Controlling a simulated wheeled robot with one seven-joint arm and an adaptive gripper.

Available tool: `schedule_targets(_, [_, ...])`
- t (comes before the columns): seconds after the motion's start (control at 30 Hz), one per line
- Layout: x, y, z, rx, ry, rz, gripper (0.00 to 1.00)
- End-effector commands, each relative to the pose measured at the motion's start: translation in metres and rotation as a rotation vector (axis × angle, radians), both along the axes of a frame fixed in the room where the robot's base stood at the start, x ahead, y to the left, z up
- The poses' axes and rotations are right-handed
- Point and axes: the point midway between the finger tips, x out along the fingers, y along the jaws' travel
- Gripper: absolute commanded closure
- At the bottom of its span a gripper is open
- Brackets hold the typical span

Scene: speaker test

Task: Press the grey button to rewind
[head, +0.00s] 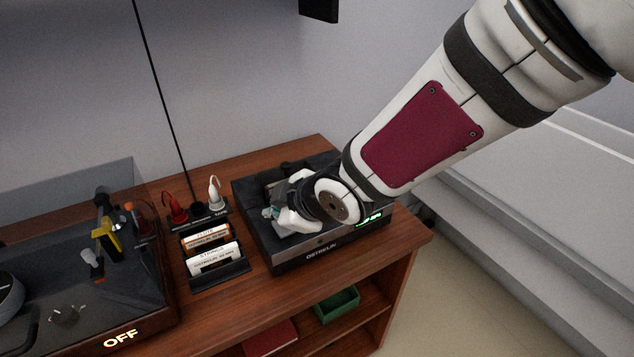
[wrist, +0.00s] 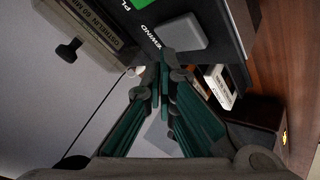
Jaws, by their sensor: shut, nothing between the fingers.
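The grey button (wrist: 178,38) is at the top middle of the wrist view, on a black panel beside a white label that reads as rewind. A green button (wrist: 143,3) with a partly cut-off label sits beyond it. My gripper (wrist: 164,62) is shut and empty, its tips at the near edge of the grey button. I cannot tell whether they touch it. In the head view the black tape deck (head: 290,262) stands on the wooden cabinet, and my gripper (head: 272,213) is low over it. My arm and wrist hide much of the deck and its buttons there.
A record player (head: 120,290) marked OFF stands at the left. Between it and the deck are a cassette rack (head: 222,279), a red plug (head: 176,207) and a white plug (head: 215,192). A green box (head: 337,305) is on the lower shelf.

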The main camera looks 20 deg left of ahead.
Motion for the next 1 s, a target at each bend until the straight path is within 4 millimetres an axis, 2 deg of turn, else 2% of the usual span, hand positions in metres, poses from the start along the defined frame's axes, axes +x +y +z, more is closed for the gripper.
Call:
schedule_targets(0.37, [0.000,0.000,0.002,0.000,0.000,0.000,1.00])
schedule_targets(1.0, [-0.001,0.000,0.049,0.000,-0.001,-0.001,1.00])
